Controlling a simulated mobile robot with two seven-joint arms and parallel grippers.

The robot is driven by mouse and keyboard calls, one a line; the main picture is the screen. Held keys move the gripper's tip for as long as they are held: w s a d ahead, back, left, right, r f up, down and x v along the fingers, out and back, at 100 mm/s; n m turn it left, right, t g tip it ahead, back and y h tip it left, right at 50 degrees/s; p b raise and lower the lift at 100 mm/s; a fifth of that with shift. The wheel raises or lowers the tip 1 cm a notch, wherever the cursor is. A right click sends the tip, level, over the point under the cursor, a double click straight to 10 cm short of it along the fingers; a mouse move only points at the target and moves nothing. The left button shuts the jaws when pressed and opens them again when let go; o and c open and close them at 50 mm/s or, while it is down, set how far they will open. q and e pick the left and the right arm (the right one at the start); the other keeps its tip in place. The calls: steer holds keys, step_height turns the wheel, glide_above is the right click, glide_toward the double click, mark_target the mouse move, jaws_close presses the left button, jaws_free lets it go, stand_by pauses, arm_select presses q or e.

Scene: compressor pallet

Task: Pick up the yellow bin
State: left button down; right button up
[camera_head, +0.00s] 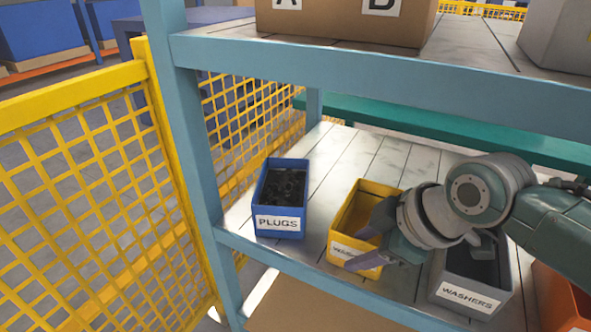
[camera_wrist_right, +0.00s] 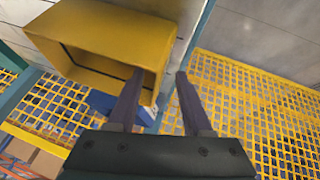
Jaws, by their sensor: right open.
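The yellow bin (camera_head: 363,205) stands upright on the lower shelf, between a blue bin and a grey bin. Its front label is partly hidden by my right gripper (camera_head: 357,250), which is at the bin's front. The right gripper is open with nothing held. In the right wrist view, the yellow bin (camera_wrist_right: 110,35) fills the upper left. The right gripper (camera_wrist_right: 158,74) shows one finger across the bin's opening and the other just beyond its wall, so the wall seems to lie between them; contact cannot be told. My left gripper is not in view.
A blue bin (camera_head: 282,190) marked PLUGS stands to the left, a grey bin (camera_head: 470,285) marked WASHERS to the right, and an orange bin (camera_head: 562,298) beyond it. The upper shelf's teal beam (camera_head: 380,75) and the left post (camera_head: 185,140) bound the space.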

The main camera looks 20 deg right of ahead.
steer(key=shift+c, duration=0.4)
jaws_close()
stand_by(0.9)
